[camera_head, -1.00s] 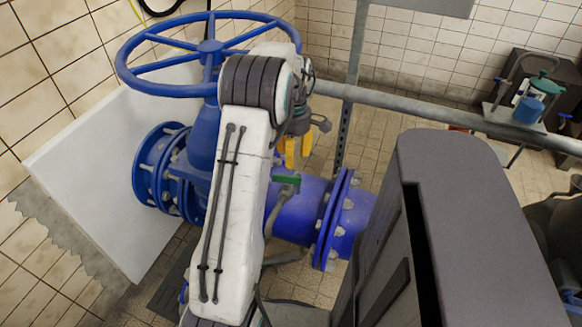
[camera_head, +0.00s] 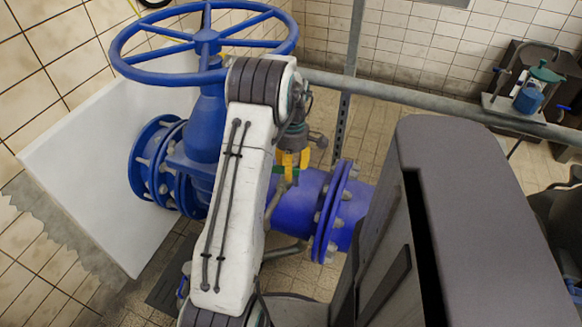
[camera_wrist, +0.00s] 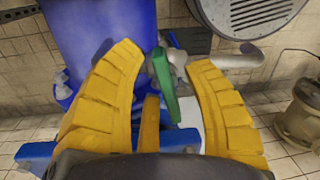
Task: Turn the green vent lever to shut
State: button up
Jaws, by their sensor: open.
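The green vent lever (camera_wrist: 164,86) shows in the wrist view as a narrow bar between my yellow fingers, closer to the right one. It runs roughly up and down the picture, beside a grey valve fitting (camera_wrist: 178,60). My gripper (camera_wrist: 164,56) is open, with a finger on each side of the lever; I see no clear contact. In the head view my gripper (camera_head: 291,160) is over the blue pipe (camera_head: 300,205), and its yellow fingers hide part of the green lever (camera_head: 280,171).
A large blue handwheel (camera_head: 205,45) stands close left of my arm. A bolted blue flange (camera_head: 333,212) is right of the lever. A grey rail (camera_head: 420,98) crosses behind. A blue container (camera_head: 528,98) sits on a stand at the right.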

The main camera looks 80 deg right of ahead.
jog(key=shift+c, duration=0.3)
grip_shut()
jog(key=shift+r, duration=0.1)
jog(key=shift+a+r+m+p, duration=0.1)
jog(key=shift+m+p, duration=0.3)
jog(key=shift+p, duration=0.15)
jog(key=shift+a+f+m+p, duration=0.1)
jog(key=shift+m+p, duration=0.1)
jog(key=shift+m, duration=0.3)
jog(key=shift+f+m+p, duration=0.1)
jog(key=shift+m+p, duration=0.05)
jog(key=shift+m, duration=0.35)
jog(key=shift+o, duration=0.3)
grip_release()
